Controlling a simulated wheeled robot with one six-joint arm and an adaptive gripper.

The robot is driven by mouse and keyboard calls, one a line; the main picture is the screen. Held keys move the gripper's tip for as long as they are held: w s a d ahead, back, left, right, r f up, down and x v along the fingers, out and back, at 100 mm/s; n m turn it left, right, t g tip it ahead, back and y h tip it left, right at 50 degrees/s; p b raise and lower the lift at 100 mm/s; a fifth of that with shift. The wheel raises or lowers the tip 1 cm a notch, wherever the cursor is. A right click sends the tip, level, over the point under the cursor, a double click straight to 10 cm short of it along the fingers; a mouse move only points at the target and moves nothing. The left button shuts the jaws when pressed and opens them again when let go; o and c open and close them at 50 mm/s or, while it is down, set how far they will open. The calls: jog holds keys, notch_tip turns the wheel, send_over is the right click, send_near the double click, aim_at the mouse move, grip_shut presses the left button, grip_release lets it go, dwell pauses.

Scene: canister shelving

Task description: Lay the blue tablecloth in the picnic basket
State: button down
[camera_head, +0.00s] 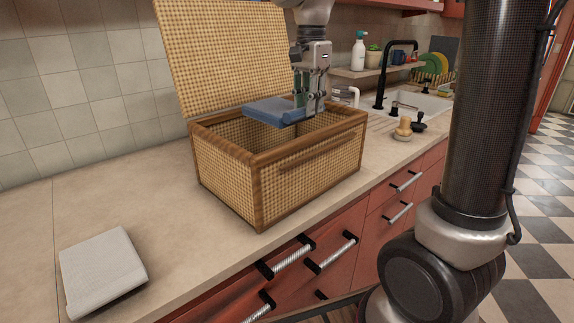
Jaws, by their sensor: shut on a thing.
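The blue tablecloth (272,111) is a flat folded block. My gripper (307,108) is shut on its right end and holds it about level over the picnic basket's opening. The picnic basket (225,172) is woven tan with a brown wooden rim and stands on the counter. Its lid (222,55) is raised at the back. The tablecloth hides part of the inside, and the basket floor cannot be seen.
A folded grey-white cloth (101,270) lies on the counter (110,205) at the front left. To the right are small wooden and black items (404,128), a black faucet (383,75) and a shelf with a white bottle (358,50).

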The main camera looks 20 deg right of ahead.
notch_tip(320, 180, down, 17)
jog(key=shift+r, duration=0.1)
dwell(0.3)
jog(key=c, duration=1.3)
grip_release()
jog(key=shift+o, duration=0.2)
notch_tip(320, 180, up, 12)
jog(key=shift+s, duration=0.1)
